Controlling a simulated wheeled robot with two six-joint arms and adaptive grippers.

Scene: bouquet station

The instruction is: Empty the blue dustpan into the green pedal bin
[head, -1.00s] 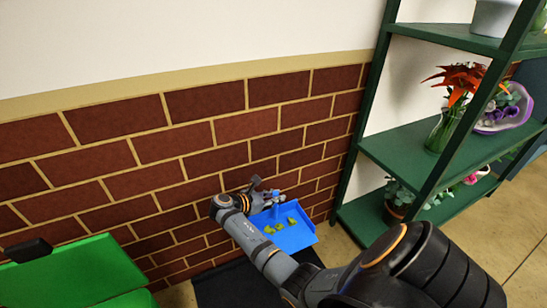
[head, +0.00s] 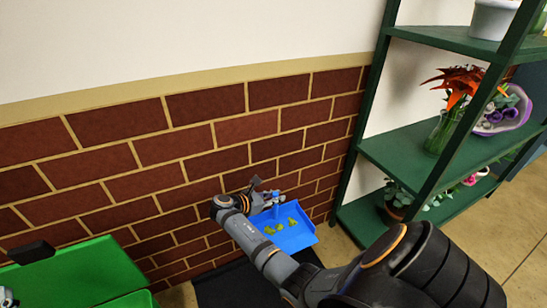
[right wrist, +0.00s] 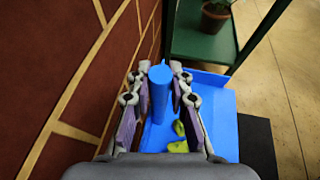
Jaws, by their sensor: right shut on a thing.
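The blue dustpan (head: 289,240) is held in the air near the brick wall, with several yellow-green scraps (head: 281,228) in its pan. My right gripper (head: 268,199) is shut on its handle; the right wrist view shows the blue handle (right wrist: 159,95) between the two fingers. The pan looks roughly level in the head view. The green pedal bin (head: 75,277) is at the lower left, cut off by the frame, with a broad green panel and a black piece at its back. A small grey part at the bottom left edge may be my left gripper (head: 5,297); its fingers cannot be made out.
The brick wall (head: 165,150) runs close behind the gripper and dustpan. A green shelf unit (head: 425,150) with flowers and pots stands to the right. A dark mat (head: 225,285) lies on the floor beneath the dustpan. Open space lies between dustpan and bin.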

